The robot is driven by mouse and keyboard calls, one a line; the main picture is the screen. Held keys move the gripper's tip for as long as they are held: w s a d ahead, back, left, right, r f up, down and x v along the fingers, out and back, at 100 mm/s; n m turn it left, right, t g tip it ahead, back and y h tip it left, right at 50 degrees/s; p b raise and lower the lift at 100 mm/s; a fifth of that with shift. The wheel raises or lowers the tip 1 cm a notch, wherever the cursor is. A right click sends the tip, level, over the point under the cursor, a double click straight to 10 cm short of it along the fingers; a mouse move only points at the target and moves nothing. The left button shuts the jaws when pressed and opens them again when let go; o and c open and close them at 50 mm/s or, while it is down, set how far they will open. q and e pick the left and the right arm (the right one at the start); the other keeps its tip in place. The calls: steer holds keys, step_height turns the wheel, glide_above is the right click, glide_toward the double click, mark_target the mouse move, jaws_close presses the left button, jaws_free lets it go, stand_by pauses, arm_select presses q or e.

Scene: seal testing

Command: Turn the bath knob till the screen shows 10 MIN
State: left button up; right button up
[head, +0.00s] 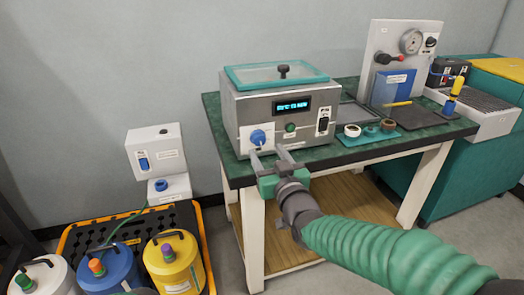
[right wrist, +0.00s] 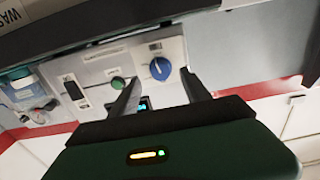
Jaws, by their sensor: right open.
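The bath (head: 240,107) is a grey metal box with a teal lid on the table. Its blue knob (head: 257,137) sits on a white plate at the lower left of its front; it also shows in the right wrist view (right wrist: 160,69). The lit screen (head: 291,106) shows small cyan text that seems to end in MIN; its digits are too small to read surely. My right gripper (head: 269,151) is open and empty, just in front of and below the knob. In the right wrist view its fingers (right wrist: 158,77) stand apart on either side of the knob, not visibly touching it.
A green button (head: 290,127) and a black switch (head: 323,121) are right of the knob. Tape rolls (head: 352,130) and a gauge panel (head: 386,60) stand further right on the green table (head: 230,170). Coloured canisters (head: 174,264) stand on the floor at left.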

mark_target(260, 142)
steer(key=x, duration=0.5)
steer(key=shift+b, duration=0.3)
steer(key=shift+c, duration=0.2)
